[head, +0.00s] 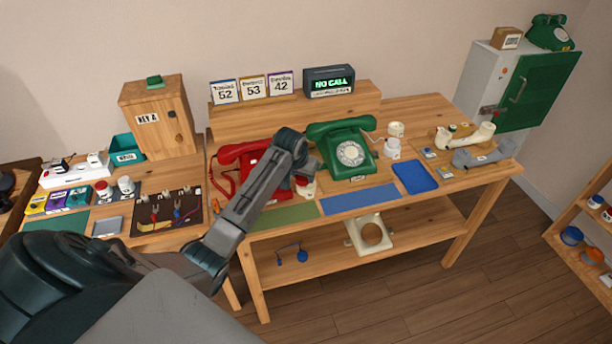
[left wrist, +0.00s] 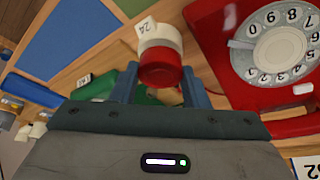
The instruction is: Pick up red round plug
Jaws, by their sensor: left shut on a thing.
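The red round plug (left wrist: 161,66) has a red end and a white body, with a small tag reading 24 beside it. My left gripper (left wrist: 160,82) is shut on it, with one blue finger on each side. In the head view the red plug (head: 304,188) shows partly behind my left gripper (head: 308,176), low over the table between the red phone and the green phone. Whether the plug touches the table cannot be told. My right gripper is not in view.
The red dial phone (head: 240,158) stands close left, partly behind my arm; the green dial phone (head: 345,150) stands close right. A green mat (head: 290,214) and blue mat (head: 358,199) lie in front. Another red-topped round piece (head: 103,189) stands on the left table.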

